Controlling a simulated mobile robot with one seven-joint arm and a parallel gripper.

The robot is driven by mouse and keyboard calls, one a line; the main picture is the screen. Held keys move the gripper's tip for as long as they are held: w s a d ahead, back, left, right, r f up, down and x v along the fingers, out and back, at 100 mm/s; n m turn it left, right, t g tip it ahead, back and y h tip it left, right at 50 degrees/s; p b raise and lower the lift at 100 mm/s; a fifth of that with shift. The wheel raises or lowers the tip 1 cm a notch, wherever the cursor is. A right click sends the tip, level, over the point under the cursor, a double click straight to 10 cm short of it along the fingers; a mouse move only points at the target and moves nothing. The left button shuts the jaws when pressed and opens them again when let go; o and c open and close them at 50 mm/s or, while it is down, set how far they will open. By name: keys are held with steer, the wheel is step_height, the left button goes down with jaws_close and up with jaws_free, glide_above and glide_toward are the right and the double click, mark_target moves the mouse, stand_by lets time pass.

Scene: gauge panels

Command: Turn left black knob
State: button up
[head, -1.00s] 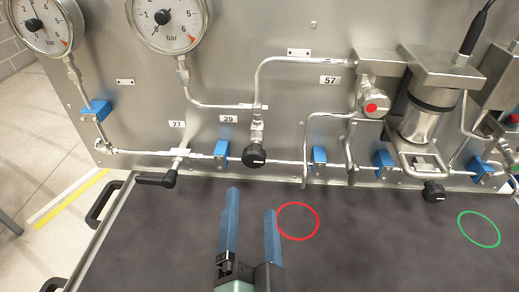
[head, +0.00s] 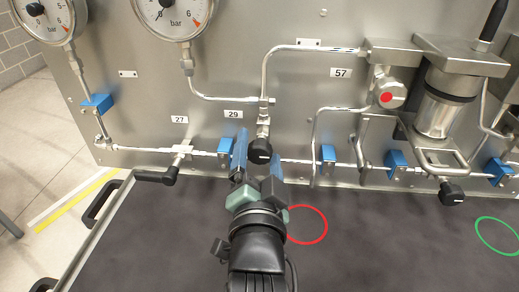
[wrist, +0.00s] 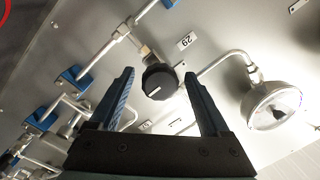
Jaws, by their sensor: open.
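The left black knob (head: 259,151) is a round black knob with a white mark, on the pipe below label 29. It also shows in the wrist view (wrist: 160,82), between and beyond the fingertips. My gripper (head: 257,158) has two blue fingers and is open, in front of the knob. In the wrist view my gripper (wrist: 158,82) has its fingers on either side of the knob with gaps, and I see no contact. A second black knob (head: 451,193) sits to the right, low on the panel.
A black lever (head: 157,177) is left of my gripper below label 27. A red button valve (head: 391,95), gauges (head: 174,14) and pipes with blue clamps (head: 327,158) surround the knob. The dark mat (head: 370,245) with red and green rings is clear in front.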

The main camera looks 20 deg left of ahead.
steer(key=shift+w+a, duration=0.1)
steer(key=shift+w, duration=0.15)
jaws_close()
stand_by(0.3)
steer(key=shift+n, duration=0.3)
steer(key=n+p, duration=0.1)
steer(key=n, duration=0.3)
steer(key=n+h, duration=0.1)
steer(key=n, duration=0.4)
steer(key=shift+g+p, duration=0.3)
steer(key=shift+p, duration=0.05)
steer(key=shift+n, duration=0.4)
